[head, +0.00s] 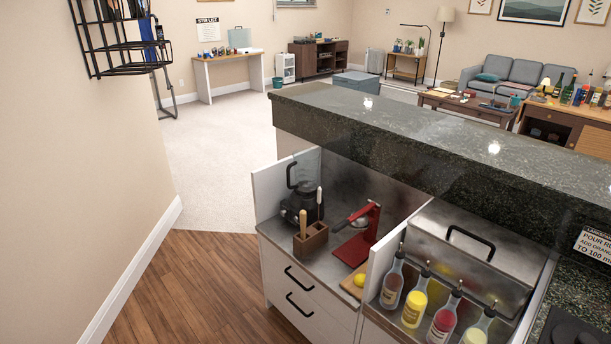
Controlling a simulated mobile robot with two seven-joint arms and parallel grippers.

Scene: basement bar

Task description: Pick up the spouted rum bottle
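Several spouted bottles stand in a row in the metal well at the lower right of the head view. From the left they are a clear bottle with a brownish label (391,284), a bottle with yellow contents (414,303), a bottle with red contents (444,321) and a pale yellow-green one (478,329), partly cut off by the bottom edge. Each has a thin pour spout on top. The labels are too small to read, so I cannot tell which one is the rum. Neither of my grippers is in view.
A dark stone bar ledge (400,135) runs behind the well. A metal lid with a black handle (470,238) is behind the bottles. A white divider (379,262) separates them from a red press (360,235), a blender (301,202) and a lemon (360,280). Wooden floor (200,290) is clear at left.

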